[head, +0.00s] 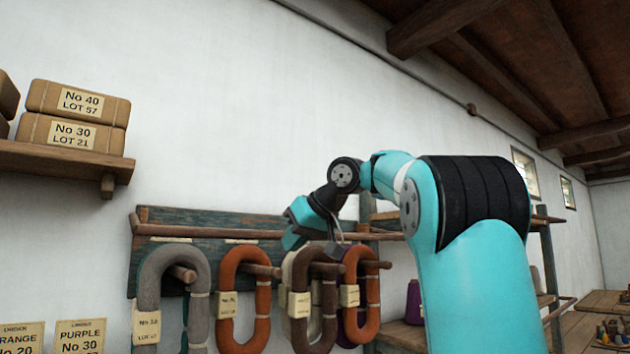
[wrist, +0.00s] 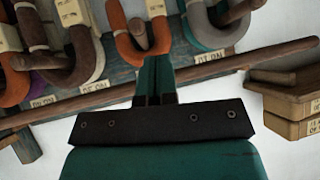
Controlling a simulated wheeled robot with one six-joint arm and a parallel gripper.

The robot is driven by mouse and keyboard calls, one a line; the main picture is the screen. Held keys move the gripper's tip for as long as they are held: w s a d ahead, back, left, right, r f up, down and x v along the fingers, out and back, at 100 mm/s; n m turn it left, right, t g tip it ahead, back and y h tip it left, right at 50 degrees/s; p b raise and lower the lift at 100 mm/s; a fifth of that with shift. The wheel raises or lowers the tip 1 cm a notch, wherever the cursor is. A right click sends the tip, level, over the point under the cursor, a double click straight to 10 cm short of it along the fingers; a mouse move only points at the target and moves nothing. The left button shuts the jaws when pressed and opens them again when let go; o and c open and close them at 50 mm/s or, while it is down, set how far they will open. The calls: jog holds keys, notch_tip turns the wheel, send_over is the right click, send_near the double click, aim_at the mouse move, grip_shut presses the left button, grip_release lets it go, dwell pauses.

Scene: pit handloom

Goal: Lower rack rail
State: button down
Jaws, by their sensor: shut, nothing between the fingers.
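The rack rail (head: 215,232) is a long brown wooden rod running across the upper part of the weathered blue-green board (head: 180,215), above the pegs and yarn hanks. It also crosses the wrist view (wrist: 235,70) on a slant, with its middle hidden behind my gripper. My gripper (head: 289,243) is at the rail's middle, in front of the board. In the wrist view its fingers (wrist: 155,72) are together, with nothing seen between them, and overlap the rail. I cannot tell whether they touch it.
Grey (head: 144,285), orange (head: 225,285), brown (head: 330,310) and other hanks hang on wooden pegs just below the rail. Paper labels (wrist: 210,56) line the board. A shelf (head: 60,158) with wrapped packages (head: 75,104) is at the left. The wall above the board is clear.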

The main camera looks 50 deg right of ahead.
jog(key=s+d+r+m+h+p, duration=0.1)
jog(key=s+d+r+p, duration=0.1)
jog(key=d+r+p, duration=0.4)
jog(key=s+d+r+h+p, duration=0.1)
jog(key=s+d+r+h, duration=0.15)
jog(key=r, duration=0.65)
jog(key=s+f+b+x, duration=0.1)
jog(key=f+b+x, duration=0.1)
jog(key=x, duration=1)
jog(key=shift+f+t+b, duration=0.3)
jog(key=shift+b, duration=0.25)
jog(key=shift+m+y, duration=0.3)
jog(key=shift+y, duration=0.05)
jog(key=shift+f, duration=0.1)
notch_tip(320, 180, down, 8)
jog(key=w+t+h+b, duration=0.1)
jog(key=t+b, duration=0.2)
jog(key=b, duration=1.1)
jog(key=shift+w+t, duration=0.35)
jog(key=shift+t, duration=0.05)
jog(key=shift+d, duration=0.1)
